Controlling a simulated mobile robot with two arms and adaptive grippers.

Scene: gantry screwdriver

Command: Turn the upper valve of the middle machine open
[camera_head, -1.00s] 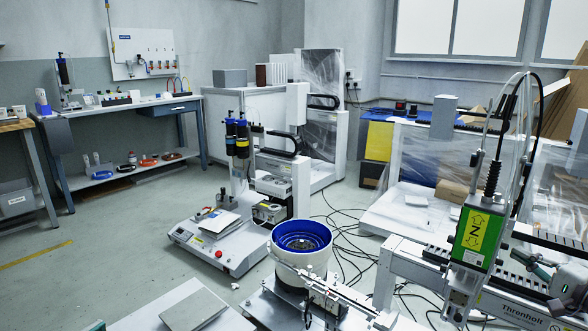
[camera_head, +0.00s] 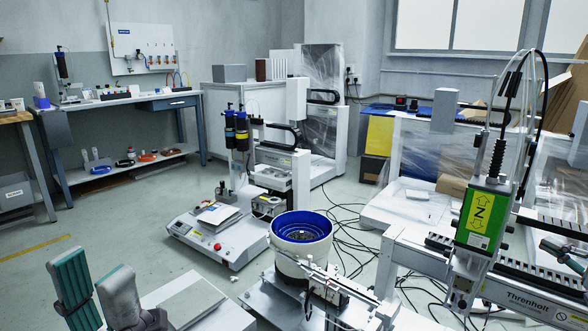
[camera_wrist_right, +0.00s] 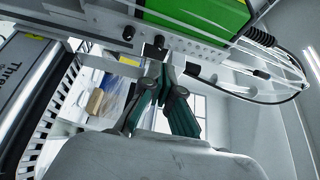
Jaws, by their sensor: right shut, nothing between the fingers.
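My left gripper (camera_head: 93,274) is at the lower left of the head view, its two teal-padded fingers pointing up and standing apart with nothing between them. My right gripper (camera_head: 551,246) is partly cut off at the right edge, beside the gantry machine (camera_head: 521,293). In the right wrist view its teal fingers (camera_wrist_right: 163,72) are shut and empty, with their tips below the green-labelled screwdriver unit (camera_wrist_right: 196,14). A machine with two dark cylinders (camera_head: 236,130) stands mid-picture. I cannot make out the upper valve or its position.
A feeder with a blue bowl (camera_head: 301,228) stands in front, left of the gantry. Black cables (camera_head: 345,230) lie on the floor behind it. A workbench (camera_head: 120,103) lines the left wall. The floor (camera_head: 110,222) between bench and machines is clear.

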